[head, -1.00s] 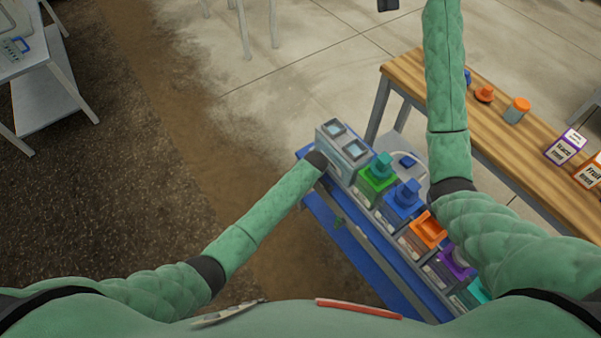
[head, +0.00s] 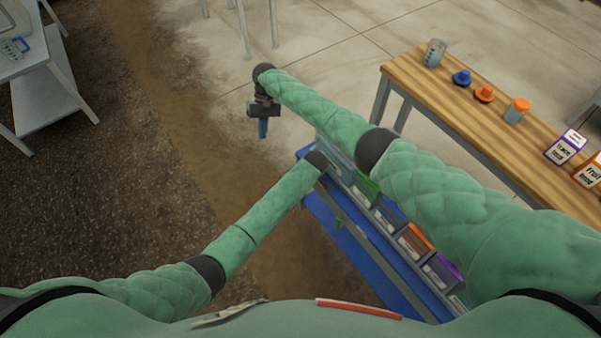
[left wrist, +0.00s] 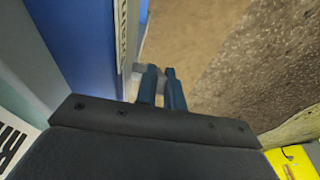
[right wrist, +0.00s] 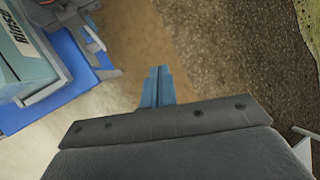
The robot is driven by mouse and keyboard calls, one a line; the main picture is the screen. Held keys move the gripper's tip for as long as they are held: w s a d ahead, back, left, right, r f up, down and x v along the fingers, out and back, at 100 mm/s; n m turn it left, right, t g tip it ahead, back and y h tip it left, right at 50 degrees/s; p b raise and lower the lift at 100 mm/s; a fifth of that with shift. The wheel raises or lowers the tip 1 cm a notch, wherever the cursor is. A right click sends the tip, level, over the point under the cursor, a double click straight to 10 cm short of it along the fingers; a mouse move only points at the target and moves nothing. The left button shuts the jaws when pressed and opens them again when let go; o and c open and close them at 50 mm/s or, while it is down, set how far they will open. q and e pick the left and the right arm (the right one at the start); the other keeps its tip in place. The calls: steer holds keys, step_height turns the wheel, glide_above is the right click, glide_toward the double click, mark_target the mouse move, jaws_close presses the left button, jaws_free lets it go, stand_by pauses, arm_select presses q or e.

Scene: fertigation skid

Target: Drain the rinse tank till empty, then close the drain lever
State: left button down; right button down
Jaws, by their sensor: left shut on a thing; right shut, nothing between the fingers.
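The rinse tank, a pale blue-grey box with a "RINSE" label, shows at the upper left of the right wrist view (right wrist: 22,68). In the head view my right arm covers most of the skid's far end. My left gripper (left wrist: 160,84) is shut on a small grey piece (left wrist: 141,77), apparently the drain lever, beside the blue skid frame; the lever's angle is unclear. My left gripper is hidden in the head view. My right gripper (head: 263,127) is shut and empty, out over the floor beyond the skid's end; its fingers also show in the right wrist view (right wrist: 157,87). The water level is not visible.
The blue skid frame (head: 345,245) carries several coloured containers, partly under my right arm. A wooden bench (head: 450,104) at right holds a grey cup (head: 434,52), a blue cap (head: 461,77), an orange cap (head: 484,93), a jar and cartons.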

arm_select(q)
steer(key=shift+s+f, duration=0.1)
arm_select(e)
steer(key=s+d+f+n+h, duration=0.1)
steer(key=s+d+f, duration=0.1)
steer(key=d+f, duration=0.2)
steer(key=s+d+f+h, duration=0.1)
steer(key=d+f+h, duration=0.1)
steer(key=d+f, duration=0.2)
steer(key=s+d+f+n+h, duration=0.1)
steer(key=d+f, duration=0.3)
steer(key=f, duration=0.4)
steer(key=shift+s+d+n+h, duration=0.3)
steer(key=shift+s+h, duration=0.4)
steer(key=shift+s, duration=0.1)
steer(key=shift+s+d+f, duration=0.4)
steer(key=shift+s+f, duration=0.1)
steer(key=shift+s, duration=0.15)
